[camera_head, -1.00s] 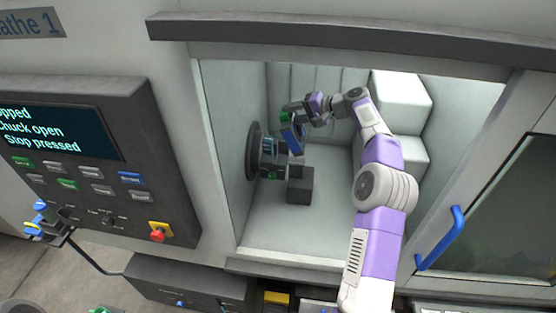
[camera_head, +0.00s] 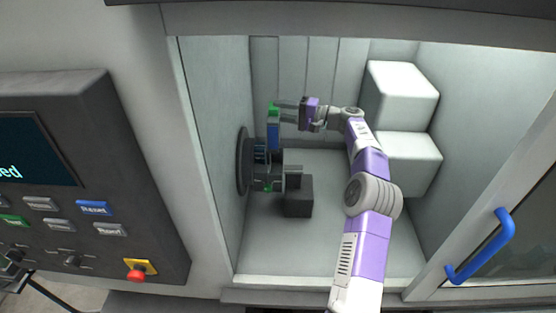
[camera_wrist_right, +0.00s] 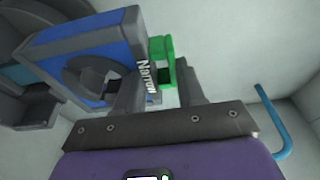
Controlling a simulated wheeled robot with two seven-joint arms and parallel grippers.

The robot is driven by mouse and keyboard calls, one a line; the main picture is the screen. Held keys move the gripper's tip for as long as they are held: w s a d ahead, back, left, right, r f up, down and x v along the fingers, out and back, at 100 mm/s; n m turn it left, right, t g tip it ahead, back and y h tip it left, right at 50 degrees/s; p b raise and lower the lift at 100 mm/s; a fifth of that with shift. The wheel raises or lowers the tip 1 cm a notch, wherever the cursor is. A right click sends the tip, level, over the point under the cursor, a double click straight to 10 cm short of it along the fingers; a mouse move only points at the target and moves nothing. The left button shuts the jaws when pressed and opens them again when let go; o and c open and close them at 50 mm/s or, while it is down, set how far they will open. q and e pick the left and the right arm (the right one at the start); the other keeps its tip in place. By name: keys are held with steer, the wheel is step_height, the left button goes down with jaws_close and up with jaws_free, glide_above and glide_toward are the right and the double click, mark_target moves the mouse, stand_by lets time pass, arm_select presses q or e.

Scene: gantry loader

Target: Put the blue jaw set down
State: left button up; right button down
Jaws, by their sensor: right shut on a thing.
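The blue jaw set (camera_head: 274,133) hangs upright inside the machine, in front of the upper part of the dark round chuck (camera_head: 243,165) on the left wall. I cannot tell whether they touch. In the right wrist view the jaw set (camera_wrist_right: 95,55) is a blue block with grey jaws, a partly hidden white label and a green tab (camera_wrist_right: 164,50). My right gripper (camera_head: 279,112) is shut on the jaw set at its green tab. Its fingers (camera_wrist_right: 158,85) stand either side of the tab in the wrist view. My left gripper is not in view.
A dark block (camera_head: 299,197) stands on the chamber floor just right of the chuck. White boxes (camera_head: 403,95) fill the back right. The door with its blue handle (camera_head: 482,247) is at the right, the control panel (camera_head: 75,190) at the left. The front chamber floor is clear.

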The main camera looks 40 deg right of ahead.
step_height(320, 180, down, 14)
steer(key=shift+f, duration=0.2)
steer(key=shift+s, duration=0.1)
steer(key=shift+f+b, duration=0.25)
steer(key=shift+b, duration=0.15)
steer(key=c, duration=0.7)
jaws_free()
